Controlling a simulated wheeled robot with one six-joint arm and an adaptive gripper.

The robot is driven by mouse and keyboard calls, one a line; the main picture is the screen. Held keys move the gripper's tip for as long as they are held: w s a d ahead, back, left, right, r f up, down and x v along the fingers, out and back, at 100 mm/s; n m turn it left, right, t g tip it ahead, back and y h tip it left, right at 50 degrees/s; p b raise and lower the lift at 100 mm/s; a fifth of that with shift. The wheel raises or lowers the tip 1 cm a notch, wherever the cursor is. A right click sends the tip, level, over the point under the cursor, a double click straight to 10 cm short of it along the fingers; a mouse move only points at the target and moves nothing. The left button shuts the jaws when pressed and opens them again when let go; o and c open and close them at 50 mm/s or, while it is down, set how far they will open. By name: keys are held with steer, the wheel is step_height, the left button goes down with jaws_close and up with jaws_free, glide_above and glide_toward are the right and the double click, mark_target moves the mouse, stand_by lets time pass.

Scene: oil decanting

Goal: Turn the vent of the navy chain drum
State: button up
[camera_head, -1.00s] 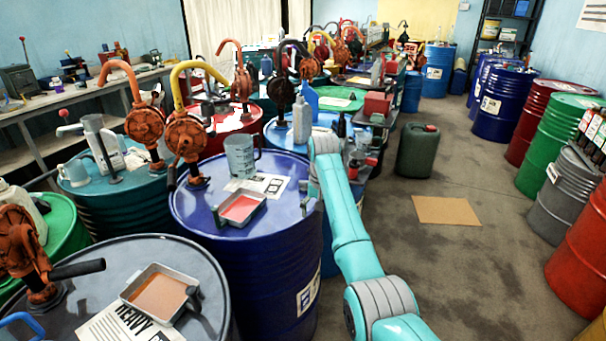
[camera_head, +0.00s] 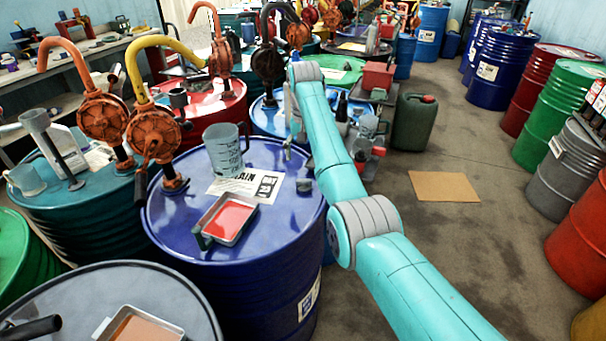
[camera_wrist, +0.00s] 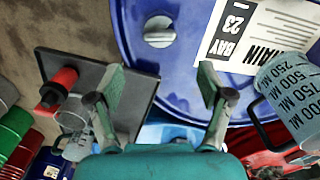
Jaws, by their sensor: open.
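The navy chain drum (camera_head: 240,235) stands in the middle of the head view, with a "BAY 23" label sheet (camera_head: 247,188) on its lid. The sheet also shows in the wrist view (camera_wrist: 240,38). The vent is a round grey cap with a raised grip bar (camera_wrist: 159,31) on the drum's lid near the rim. In the head view it is a small grey piece (camera_head: 304,185). My gripper (camera_wrist: 160,82) is open and empty. In the wrist view, the vent lies ahead of the gap between the fingers, apart from both. In the head view my gripper (camera_head: 289,148) is partly hidden by my arm.
A clear measuring jug (camera_head: 224,150) and a shallow tray with red liquid (camera_head: 227,219) stand on the lid. A rusty hand pump (camera_head: 155,135) rises at its left.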

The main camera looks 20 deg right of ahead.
mark_target(304, 179)
step_height(304, 179, down, 9)
steer(key=shift+r, duration=0.1)
stand_by(0.4)
steer(key=c, duration=1.2)
steer(key=shift+o, duration=0.2)
